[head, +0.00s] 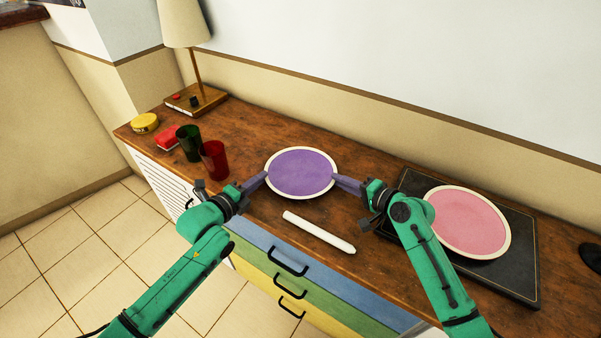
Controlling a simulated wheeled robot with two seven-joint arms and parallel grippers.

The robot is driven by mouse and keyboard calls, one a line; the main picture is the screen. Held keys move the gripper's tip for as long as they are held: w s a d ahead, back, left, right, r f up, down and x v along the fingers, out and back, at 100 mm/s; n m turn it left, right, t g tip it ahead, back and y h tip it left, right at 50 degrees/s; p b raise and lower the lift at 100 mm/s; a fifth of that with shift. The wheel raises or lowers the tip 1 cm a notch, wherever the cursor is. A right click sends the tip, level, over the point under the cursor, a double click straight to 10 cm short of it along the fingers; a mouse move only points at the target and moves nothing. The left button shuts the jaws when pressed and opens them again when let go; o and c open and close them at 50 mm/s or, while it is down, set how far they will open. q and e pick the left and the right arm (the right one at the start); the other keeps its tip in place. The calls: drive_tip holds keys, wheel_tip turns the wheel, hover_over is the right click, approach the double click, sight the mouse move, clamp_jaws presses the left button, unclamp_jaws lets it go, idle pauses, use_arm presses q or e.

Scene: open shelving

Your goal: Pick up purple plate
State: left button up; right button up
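The purple plate (302,172) has a white rim and is near the middle of the wooden cabinet top in the head view. My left gripper (264,177) is at the plate's left rim, with its fingertips touching or very close to it. My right gripper (335,179) is at the right rim in the same way. The fingers of each gripper overlap into one wedge, so I cannot tell whether they are shut on the rim. I cannot tell whether the plate rests on the wood or is slightly raised.
A white stick (319,232) lies in front of the plate. A pink plate (467,221) is on a black board (518,283) at right. Red (215,160) and green (189,143) cups, a red block (167,138), a yellow tin (145,123) and a lamp (195,97) stand left. A wall runs behind.

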use_arm(q)
drive_tip(key=shift+d, duration=0.1)
clamp_jaws()
use_arm(e)
clamp_jaws()
drive_tip(key=shift+f, duration=0.1)
idle(1.0)
